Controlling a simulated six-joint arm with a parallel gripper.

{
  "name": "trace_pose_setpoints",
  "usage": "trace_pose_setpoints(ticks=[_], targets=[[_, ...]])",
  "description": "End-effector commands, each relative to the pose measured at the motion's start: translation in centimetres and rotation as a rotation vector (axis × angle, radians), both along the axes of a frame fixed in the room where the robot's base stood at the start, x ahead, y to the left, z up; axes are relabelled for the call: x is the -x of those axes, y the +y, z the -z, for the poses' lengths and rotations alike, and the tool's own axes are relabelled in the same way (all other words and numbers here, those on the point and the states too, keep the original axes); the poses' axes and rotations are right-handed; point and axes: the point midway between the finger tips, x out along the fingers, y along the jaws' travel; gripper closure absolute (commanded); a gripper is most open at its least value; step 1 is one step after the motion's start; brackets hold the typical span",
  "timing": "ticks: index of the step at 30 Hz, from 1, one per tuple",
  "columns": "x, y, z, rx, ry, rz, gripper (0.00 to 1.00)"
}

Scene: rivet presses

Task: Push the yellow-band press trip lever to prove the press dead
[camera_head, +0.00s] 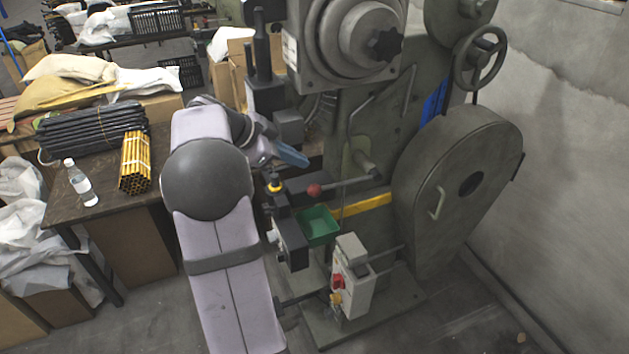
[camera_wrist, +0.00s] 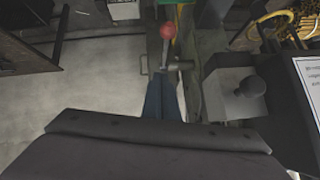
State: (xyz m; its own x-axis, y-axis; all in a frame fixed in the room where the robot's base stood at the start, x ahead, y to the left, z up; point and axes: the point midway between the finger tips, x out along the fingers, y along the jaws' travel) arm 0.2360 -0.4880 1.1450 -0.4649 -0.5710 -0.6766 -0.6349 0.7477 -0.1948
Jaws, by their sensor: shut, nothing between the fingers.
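The press (camera_head: 350,120) is a large grey-green machine with a yellow band (camera_head: 362,204) across its lower frame. Its trip lever is a thin rod with a red ball knob (camera_head: 314,190), sticking out to the left above the band. In the wrist view the red knob (camera_wrist: 167,31) stands beyond my fingertips, with its rod running back toward a grey hub. My gripper (camera_head: 300,160) is shut and empty, its blue fingers above and slightly left of the knob in the head view. In the wrist view my gripper (camera_wrist: 162,78) overlaps the line of the rod; I cannot tell any contact.
A green tray (camera_head: 318,226) sits below the knob. A grey box with a red switch (camera_head: 338,282) stands lower, on the press base. A round guard (camera_head: 455,190) is at right. A table (camera_head: 140,200) with rod bundles and a bottle (camera_head: 80,184) is at left.

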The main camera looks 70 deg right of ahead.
Motion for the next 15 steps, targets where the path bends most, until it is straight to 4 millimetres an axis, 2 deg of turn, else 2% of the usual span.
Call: trace_pose_setpoints(ticks=[6,15], targets=[[-0.01,0.03,0.03,0.046,-0.058,0.069,1.0],[-0.02,0.02,0.04,0.051,-0.065,0.075,1.0]])
